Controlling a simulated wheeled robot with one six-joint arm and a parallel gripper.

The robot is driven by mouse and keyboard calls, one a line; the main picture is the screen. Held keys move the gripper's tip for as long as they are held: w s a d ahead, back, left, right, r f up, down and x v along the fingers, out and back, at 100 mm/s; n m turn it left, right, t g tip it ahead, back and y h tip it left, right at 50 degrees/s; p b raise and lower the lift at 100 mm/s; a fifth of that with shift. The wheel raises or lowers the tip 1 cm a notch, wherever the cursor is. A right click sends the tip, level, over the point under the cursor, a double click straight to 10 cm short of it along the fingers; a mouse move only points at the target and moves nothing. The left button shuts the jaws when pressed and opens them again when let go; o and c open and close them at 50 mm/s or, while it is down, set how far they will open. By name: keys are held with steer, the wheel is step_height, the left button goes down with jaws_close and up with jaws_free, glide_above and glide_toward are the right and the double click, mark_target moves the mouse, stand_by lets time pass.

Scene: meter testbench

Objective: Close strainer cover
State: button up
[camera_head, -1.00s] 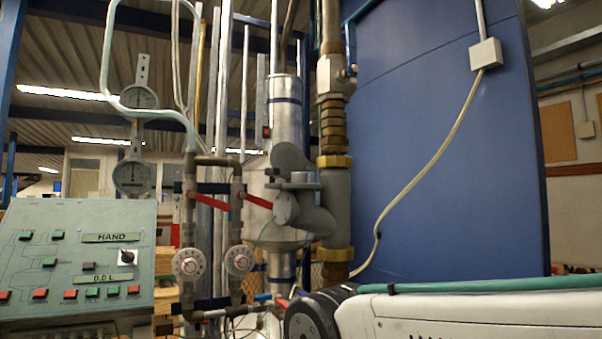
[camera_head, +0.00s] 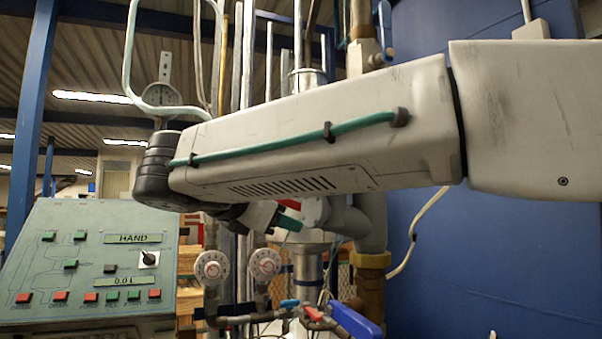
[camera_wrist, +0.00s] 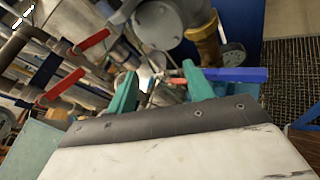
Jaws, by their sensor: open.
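The grey strainer (camera_head: 350,222) sits on the vertical pipe in the head view, mostly hidden behind my arm. In the wrist view, its grey round part (camera_wrist: 160,26) shows at the top, beside a brass fitting (camera_wrist: 208,48). I cannot tell there whether the round part is the cover or the body. My gripper (camera_wrist: 162,88) is open, with its two teal fingers apart and nothing seen held between them. The round part lies beyond the fingers in the wrist view. In the head view, only a small part of my gripper shows below the arm.
Red valve levers (camera_wrist: 92,42) and pipes lie left of my gripper in the wrist view. A blue lever (camera_head: 355,321) is low by the pipes in the head view. A control panel (camera_head: 90,250) stands at the left, and a blue tank (camera_head: 480,260) at the right.

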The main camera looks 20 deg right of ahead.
step_height(320, 180, up, 9)
steer(key=n+t+h, duration=0.1)
steer(key=n+h, duration=0.2)
steer(key=n, duration=0.1)
steer(key=x, duration=0.7)
steer(key=shift+w+r, duration=0.2)
steer(key=shift+w, duration=0.05)
